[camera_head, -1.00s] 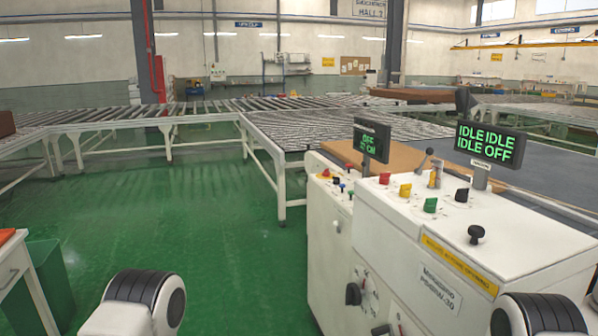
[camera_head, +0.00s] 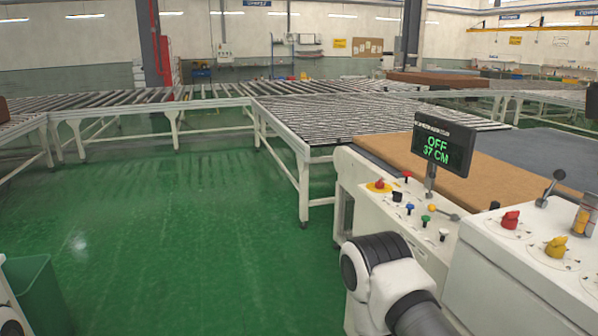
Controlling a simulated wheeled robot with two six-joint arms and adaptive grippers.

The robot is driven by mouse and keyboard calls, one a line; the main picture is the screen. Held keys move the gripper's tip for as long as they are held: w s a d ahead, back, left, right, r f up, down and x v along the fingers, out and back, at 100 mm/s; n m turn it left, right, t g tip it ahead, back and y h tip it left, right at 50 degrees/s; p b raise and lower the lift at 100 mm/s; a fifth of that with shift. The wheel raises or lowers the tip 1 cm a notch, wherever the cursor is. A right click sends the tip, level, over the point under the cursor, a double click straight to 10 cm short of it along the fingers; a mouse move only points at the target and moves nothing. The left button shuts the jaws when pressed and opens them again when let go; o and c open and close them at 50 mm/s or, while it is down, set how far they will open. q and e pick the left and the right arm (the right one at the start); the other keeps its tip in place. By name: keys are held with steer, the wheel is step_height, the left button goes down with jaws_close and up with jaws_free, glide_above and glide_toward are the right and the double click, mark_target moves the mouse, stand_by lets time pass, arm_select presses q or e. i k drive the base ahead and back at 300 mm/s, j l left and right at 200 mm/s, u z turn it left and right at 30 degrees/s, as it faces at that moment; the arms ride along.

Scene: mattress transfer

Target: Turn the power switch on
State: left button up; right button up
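A white control cabinet (camera_head: 352,182) stands right of centre, with a display (camera_head: 444,144) reading "OFF" and "37 CM". Its sloped top carries a red knob on a yellow disc (camera_head: 379,186), a red push knob (camera_head: 407,176), a black knob (camera_head: 397,197), and blue, green and white buttons. No legible label marks which control is the power switch. A black-and-white link of my arm (camera_head: 385,270) stands in front of the cabinet and hides part of its front. Neither of my grippers is in view.
A second white cabinet (camera_head: 520,270) with red and yellow knobs stands at the right edge. Roller conveyors (camera_head: 370,122) and a brown mattress-like slab (camera_head: 440,160) lie behind. A green bin (camera_head: 35,290) is at lower left. Green floor (camera_head: 200,220) is clear left of the cabinet.

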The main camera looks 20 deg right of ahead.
mark_target(379, 184)
steer(key=i, duration=0.8)
steer(key=i+z, duration=0.1)
steer(key=i, duration=0.75)
steer(key=i+j, duration=0.15)
steer(key=i, duration=0.65)
steer(key=i+j+z, duration=0.1)
steer(key=i, duration=0.7)
